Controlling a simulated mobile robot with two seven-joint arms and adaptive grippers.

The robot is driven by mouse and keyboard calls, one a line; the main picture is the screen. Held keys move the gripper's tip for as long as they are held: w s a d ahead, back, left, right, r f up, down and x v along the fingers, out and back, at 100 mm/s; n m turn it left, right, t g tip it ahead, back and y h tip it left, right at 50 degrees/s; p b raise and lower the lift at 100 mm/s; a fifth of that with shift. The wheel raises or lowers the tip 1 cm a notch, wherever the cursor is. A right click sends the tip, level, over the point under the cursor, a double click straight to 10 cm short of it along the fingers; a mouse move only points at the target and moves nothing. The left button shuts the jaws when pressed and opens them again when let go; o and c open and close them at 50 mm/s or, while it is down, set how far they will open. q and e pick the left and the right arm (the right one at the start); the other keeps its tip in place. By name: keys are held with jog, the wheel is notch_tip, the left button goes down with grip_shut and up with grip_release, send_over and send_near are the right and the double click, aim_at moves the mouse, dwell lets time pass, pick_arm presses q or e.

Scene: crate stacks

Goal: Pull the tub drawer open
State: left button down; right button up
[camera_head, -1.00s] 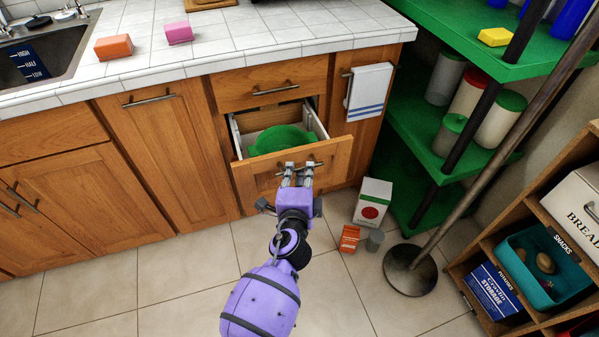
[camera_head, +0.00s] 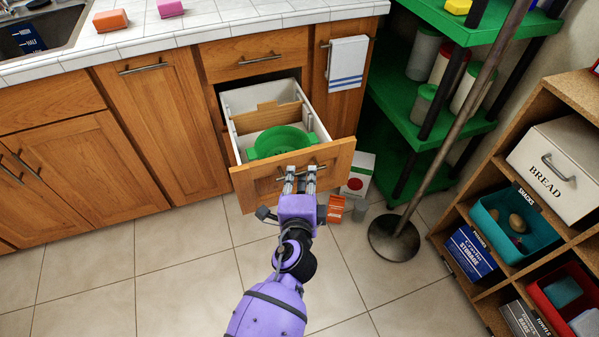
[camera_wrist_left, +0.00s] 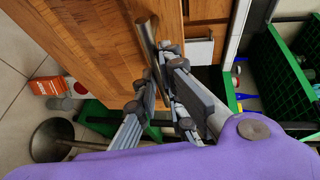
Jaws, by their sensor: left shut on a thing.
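The tub drawer (camera_head: 252,188) is wide open below a shut upper drawer, its white inside showing. It holds a green tub (camera_head: 281,140) with side handles, in front of a wooden divider (camera_head: 266,117). My left gripper (camera_head: 301,174) is at the middle of the drawer front, shut on its metal bar handle. In the left wrist view the handle (camera_wrist_left: 148,36) runs down between the fingers (camera_wrist_left: 158,86), and its lower part is hidden by them. My right gripper is in neither view.
A floor pole with a round base (camera_head: 394,238) stands right of the drawer, near a white carton (camera_head: 357,173), an orange box (camera_head: 336,208) and a grey cup (camera_head: 360,211). A wooden shelf (camera_head: 447,226) stands farther right. The floor in front is clear.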

pick_arm(q)
jog(key=shift+s+d+f, duration=0.1)
jog(key=shift+s+d, duration=0.1)
jog(key=shift+s, duration=0.65)
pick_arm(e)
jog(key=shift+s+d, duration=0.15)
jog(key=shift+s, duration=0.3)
pick_arm(q)
jog(key=c, duration=1.9)
grip_release()
jog(key=shift+o, duration=0.2)
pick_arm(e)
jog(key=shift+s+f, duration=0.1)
pick_arm(q)
jog(key=s+r, duration=0.2)
jog(key=s, duration=0.9)
jog(key=shift+s+a+r, duration=0.15)
jog(key=shift+s+a, duration=0.2)
jog(key=shift+a, duration=0.1)
